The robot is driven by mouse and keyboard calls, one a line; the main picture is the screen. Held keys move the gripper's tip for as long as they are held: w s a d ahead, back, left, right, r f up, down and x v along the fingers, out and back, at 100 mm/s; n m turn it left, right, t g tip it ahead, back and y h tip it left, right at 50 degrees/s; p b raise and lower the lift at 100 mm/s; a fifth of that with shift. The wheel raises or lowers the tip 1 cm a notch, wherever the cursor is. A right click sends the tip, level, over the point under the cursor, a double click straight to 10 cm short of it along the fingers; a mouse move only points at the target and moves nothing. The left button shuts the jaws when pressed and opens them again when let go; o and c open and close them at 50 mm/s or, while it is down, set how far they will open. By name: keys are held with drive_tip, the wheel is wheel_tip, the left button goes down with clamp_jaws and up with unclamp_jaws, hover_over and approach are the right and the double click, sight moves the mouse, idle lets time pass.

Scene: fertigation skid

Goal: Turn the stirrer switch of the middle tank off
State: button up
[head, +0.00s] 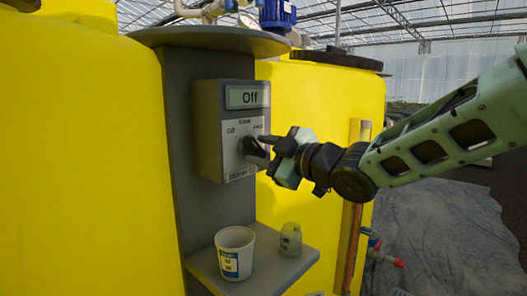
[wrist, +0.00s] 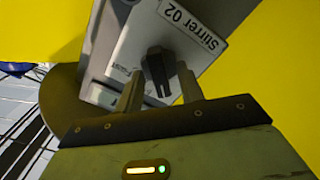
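The stirrer switch is a black knob (head: 252,148) on the front plate of a grey control box (head: 209,132), mounted on a grey post between two yellow tanks. The display (head: 249,96) above the knob reads "Off". My gripper (head: 268,150) is at the knob from the right. In the wrist view my gripper (wrist: 160,80) has one finger on each side of the knob (wrist: 157,68), with the fingers apart and very close to it. Whether they touch it is hard to tell. The label (wrist: 189,25) reads "Stirrer 02".
A white cup (head: 234,252) and a small glass jar (head: 291,239) stand on a grey shelf (head: 262,276) below the box. A yellow tank (head: 80,170) fills the left, and another (head: 330,100) stands behind my arm. Floor at the right is open.

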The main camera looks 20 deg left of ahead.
drive_tip(key=p+v, duration=0.1)
drive_tip(key=v, duration=1.6)
drive_tip(key=shift+d, duration=0.2)
drive_tip(key=shift+s+f, duration=0.1)
drive_tip(key=shift+s, duration=0.05)
